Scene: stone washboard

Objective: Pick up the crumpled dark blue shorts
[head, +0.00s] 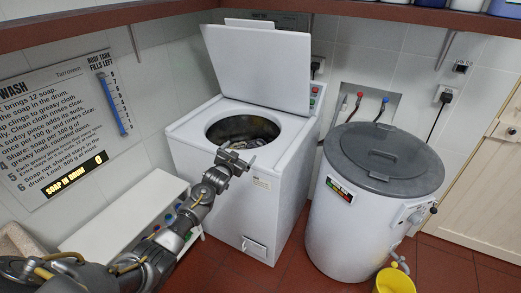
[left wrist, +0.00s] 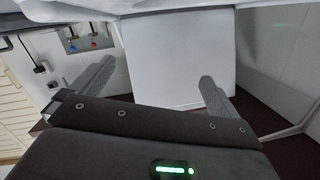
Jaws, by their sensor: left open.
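I cannot make out the dark blue shorts in either view. The white top-loading washer (head: 225,190) stands in the middle of the head view with its lid (head: 262,65) raised. Its round drum opening (head: 243,128) holds something dark and mixed in colour, too small to identify. My left gripper (head: 237,157) is over the front part of the washer's top, just in front of the opening. It is open, and in the left wrist view (left wrist: 158,75) its two fingers are wide apart with nothing between them. My right gripper is not in view.
A round white tub (head: 345,210) with a grey lid (head: 385,158) stands right of the washer. A yellow bucket (head: 394,281) is on the red floor (head: 455,272). A low white unit (head: 110,225) is at left. A brown shelf (head: 400,13) runs overhead.

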